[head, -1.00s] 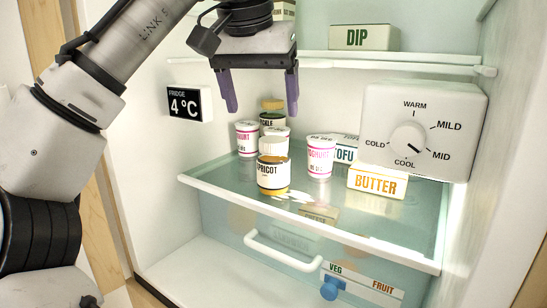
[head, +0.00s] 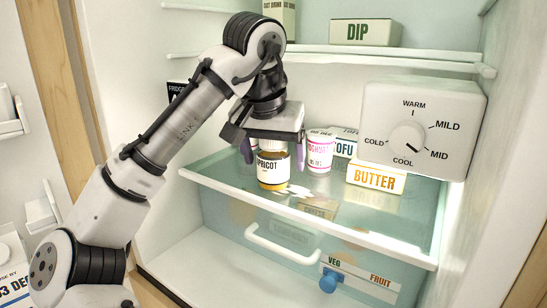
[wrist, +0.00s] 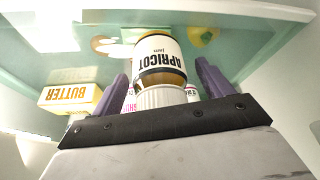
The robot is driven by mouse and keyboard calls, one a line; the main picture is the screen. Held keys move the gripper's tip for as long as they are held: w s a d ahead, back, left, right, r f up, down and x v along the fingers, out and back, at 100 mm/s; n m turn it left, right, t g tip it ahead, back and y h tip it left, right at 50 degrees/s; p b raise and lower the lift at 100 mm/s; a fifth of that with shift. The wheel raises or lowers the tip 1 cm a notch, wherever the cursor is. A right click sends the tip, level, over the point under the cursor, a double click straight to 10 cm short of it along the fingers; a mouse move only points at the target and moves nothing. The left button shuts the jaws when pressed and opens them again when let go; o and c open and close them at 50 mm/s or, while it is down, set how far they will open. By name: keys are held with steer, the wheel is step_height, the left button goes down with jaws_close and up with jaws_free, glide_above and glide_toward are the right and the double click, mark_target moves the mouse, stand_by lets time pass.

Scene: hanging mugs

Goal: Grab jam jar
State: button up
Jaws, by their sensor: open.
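The jam jar (head: 272,168) has a white label reading APRICOT, amber contents and a pale lid. It stands upright on the front part of the glass fridge shelf. My gripper (head: 274,152) is above it, pointing down, with its purple fingers apart on either side of the jar's upper part. In the wrist view the jar (wrist: 161,62) sits between the two open fingers, with the ridged lid nearest the gripper. I cannot tell whether a finger touches it.
A yoghurt pot (head: 320,151) stands close right of the jar, with a butter box (head: 376,178) and tofu box (head: 345,143) beyond. A dial box (head: 420,130) is at right. The upper shelf (head: 400,60) with a dip box (head: 365,32) is above. The drawer handle (head: 283,244) is below.

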steer(key=shift+w+f, duration=0.15)
steer(key=shift+f, duration=0.25)
steer(key=c, duration=1.3)
steer(key=shift+r, duration=0.1)
